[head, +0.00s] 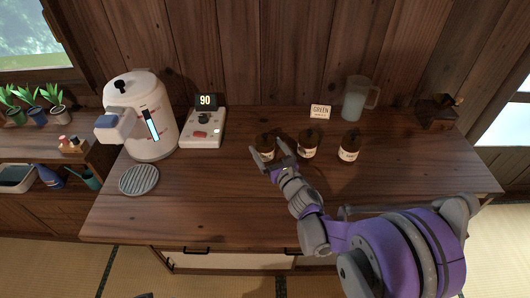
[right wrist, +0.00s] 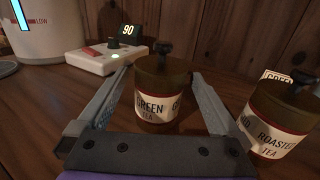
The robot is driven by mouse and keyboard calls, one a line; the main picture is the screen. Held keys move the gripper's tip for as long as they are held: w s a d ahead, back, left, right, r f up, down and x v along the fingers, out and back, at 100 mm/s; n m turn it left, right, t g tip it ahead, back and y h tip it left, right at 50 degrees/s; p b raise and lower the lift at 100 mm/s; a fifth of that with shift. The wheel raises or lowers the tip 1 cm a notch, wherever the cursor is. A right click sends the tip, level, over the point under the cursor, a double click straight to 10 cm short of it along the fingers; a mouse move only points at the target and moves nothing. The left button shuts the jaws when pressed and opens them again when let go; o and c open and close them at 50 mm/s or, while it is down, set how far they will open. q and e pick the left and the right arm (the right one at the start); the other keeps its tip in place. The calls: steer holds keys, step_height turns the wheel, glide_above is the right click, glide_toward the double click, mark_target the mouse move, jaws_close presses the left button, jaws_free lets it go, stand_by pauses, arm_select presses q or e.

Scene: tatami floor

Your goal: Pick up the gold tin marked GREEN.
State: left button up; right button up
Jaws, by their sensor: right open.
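The dark gold tin labelled GREEN TEA (right wrist: 156,92) stands upright on the wooden counter. In the head view this tin (head: 265,142) is the leftmost of three similar tins. My right gripper (head: 276,157) is open at the tin's near side. In the right wrist view its fingers (right wrist: 165,80) reach along both sides of the tin, with a gap visible on the right. Contact on the left cannot be told. My left gripper is not in view.
A tin labelled ROASTED (right wrist: 278,116) stands close on the right, also the middle tin (head: 308,143). A third tin (head: 349,145), glass jug (head: 357,98), GREEN card (head: 320,111), control box reading 90 (head: 202,128), white kettle (head: 148,115) and round grille (head: 139,179) share the counter.

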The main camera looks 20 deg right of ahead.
steer(key=shift+w+a, duration=0.2)
steer(key=shift+w, duration=0.85)
jaws_close()
